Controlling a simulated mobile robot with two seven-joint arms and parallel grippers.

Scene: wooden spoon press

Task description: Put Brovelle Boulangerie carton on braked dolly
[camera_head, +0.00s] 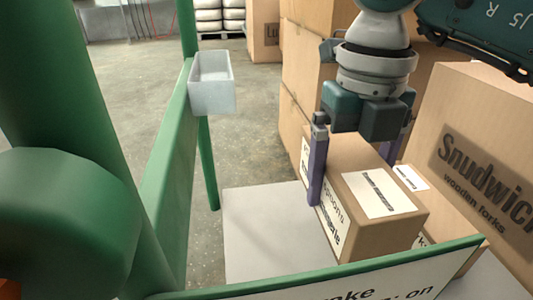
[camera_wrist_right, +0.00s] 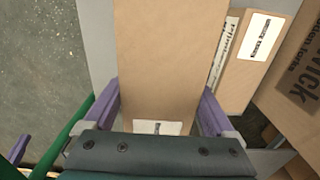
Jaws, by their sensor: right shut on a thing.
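A brown carton (camera_head: 387,225) has a white top label and partly readable print ending in "ngerie" on its side. My right gripper (camera_head: 352,178) is shut on it, with purple fingers on opposite sides. The wrist view also shows the held carton (camera_wrist_right: 168,60) between the fingers (camera_wrist_right: 160,112). The carton is over or on the right part of the dolly's pale grey deck (camera_head: 262,225). I cannot tell whether it touches the deck. The dolly has green rails, and the front one carries a sign (camera_head: 375,290) ending in "on". My left gripper is not in view.
A similar labelled carton (camera_wrist_right: 252,62) sits close beside the held one. A large "Snudwick" wooden forks carton (camera_head: 480,150) stands at the right. Stacked cartons (camera_head: 305,75) rise behind. A small grey bin (camera_head: 212,95) hangs on the left green rail. The deck's left part is clear.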

